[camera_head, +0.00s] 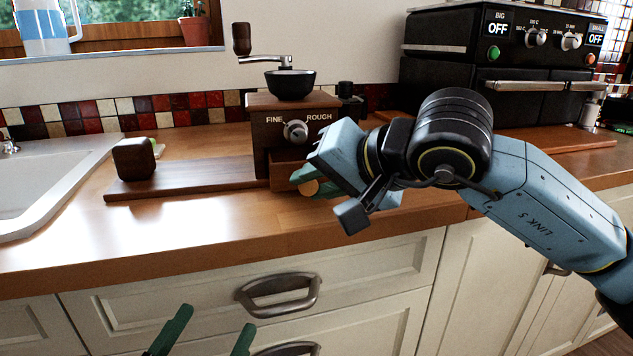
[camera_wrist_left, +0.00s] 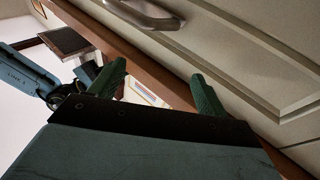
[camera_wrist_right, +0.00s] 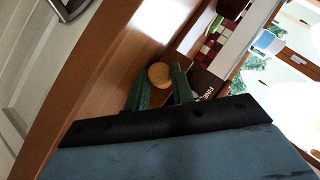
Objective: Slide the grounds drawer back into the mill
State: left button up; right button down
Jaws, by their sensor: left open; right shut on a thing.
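The wooden mill (camera_head: 265,118) stands on the counter, with a dark bowl-shaped hopper, a crank on top and a dial marked FINE and ROUGH. The grounds drawer (camera_head: 284,170) shows low on its front; my right arm covers most of it, so how far it sits in is hard to tell. My right gripper (camera_head: 305,186) is shut on the drawer's round wooden knob (camera_wrist_right: 159,75), which shows between the green fingers in the right wrist view. My left gripper (camera_head: 205,338) is open and empty, low in front of the cabinet drawers and apart from the mill.
A long wooden base board (camera_head: 190,180) with a dark wooden block (camera_head: 134,158) lies left of the mill. A sink (camera_head: 45,185) is at the far left. A black oven (camera_head: 500,60) stands at the back right. The counter's front strip is clear.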

jog(key=shift+w+a, duration=0.15)
jog(key=shift+w, duration=0.4)
jog(key=shift+w+a, duration=0.15)
jog(key=shift+w, duration=0.4)
jog(key=shift+w+a, duration=0.25)
jog(key=shift+w, duration=0.65)
jog(key=shift+w+a, duration=0.2)
jog(key=shift+w, duration=0.65)
jog(key=c, duration=1.1)
grip_release()
jog(key=shift+s, duration=0.1)
jog(key=shift+s+d+b, duration=0.25)
jog(key=shift+s+b, duration=0.2)
jog(key=shift+s, duration=0.5)
jog(key=shift+s+d+b, duration=0.25)
jog(key=shift+s+b, duration=0.15)
jog(key=shift+s, duration=0.5)
jog(key=shift+s+d+b, duration=0.25)
jog(key=shift+s+b, duration=0.2)
jog(key=shift+s, duration=0.5)
